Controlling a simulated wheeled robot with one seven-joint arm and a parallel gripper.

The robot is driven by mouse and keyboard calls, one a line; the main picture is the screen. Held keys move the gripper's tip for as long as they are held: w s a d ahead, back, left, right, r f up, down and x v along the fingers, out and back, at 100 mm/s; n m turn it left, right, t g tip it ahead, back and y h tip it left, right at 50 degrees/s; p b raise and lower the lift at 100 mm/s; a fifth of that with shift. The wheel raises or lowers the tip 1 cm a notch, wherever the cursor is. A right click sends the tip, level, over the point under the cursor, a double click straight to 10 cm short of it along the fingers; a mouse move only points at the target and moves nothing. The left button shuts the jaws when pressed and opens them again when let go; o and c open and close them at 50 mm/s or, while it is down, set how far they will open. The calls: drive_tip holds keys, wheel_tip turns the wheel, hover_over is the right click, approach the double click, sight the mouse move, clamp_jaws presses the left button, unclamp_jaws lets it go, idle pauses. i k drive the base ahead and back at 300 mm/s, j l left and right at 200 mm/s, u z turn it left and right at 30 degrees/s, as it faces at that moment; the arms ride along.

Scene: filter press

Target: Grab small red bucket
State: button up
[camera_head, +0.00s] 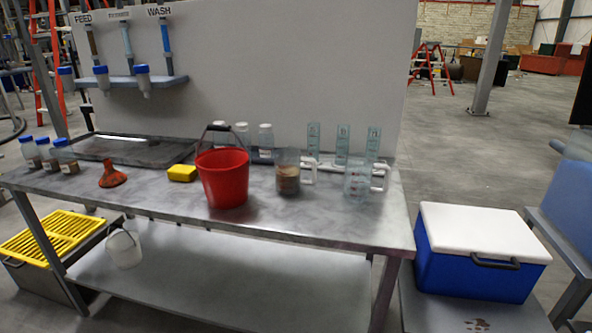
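A small red bucket (223,178) stands upright on the grey metal table, near the middle of its length. Its dark handle with a grip is raised above the rim at the back. The inside of the bucket looks empty as far as I can see. My gripper is not in view, so I cannot see it relative to the bucket.
On the grey table (330,220), a yellow sponge-like block (182,173) and orange funnel (111,175) lie left of the bucket. A beaker with brown contents (287,174) stands to its right, near clear cylinders (342,146). Bottles stand behind. The table front is clear.

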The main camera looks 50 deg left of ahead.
sight(223, 171)
drive_tip(key=k+u, duration=0.1)
drive_tip(key=u, duration=0.35)
drive_tip(key=j+u, duration=0.15)
drive_tip(key=u, duration=0.3)
drive_tip(key=k+j+u, duration=0.15)
drive_tip(key=u, duration=0.25)
drive_tip(key=l+u, duration=0.1)
drive_tip(key=u, duration=0.3)
drive_tip(key=l+u, duration=0.1)
drive_tip(key=u, duration=0.3)
drive_tip(key=l+u, duration=0.15)
drive_tip(key=u, duration=0.25)
drive_tip(key=l+u, duration=0.15)
drive_tip(key=u, duration=0.25)
drive_tip(key=j, duration=0.5)
drive_tip(key=k+u, duration=0.05)
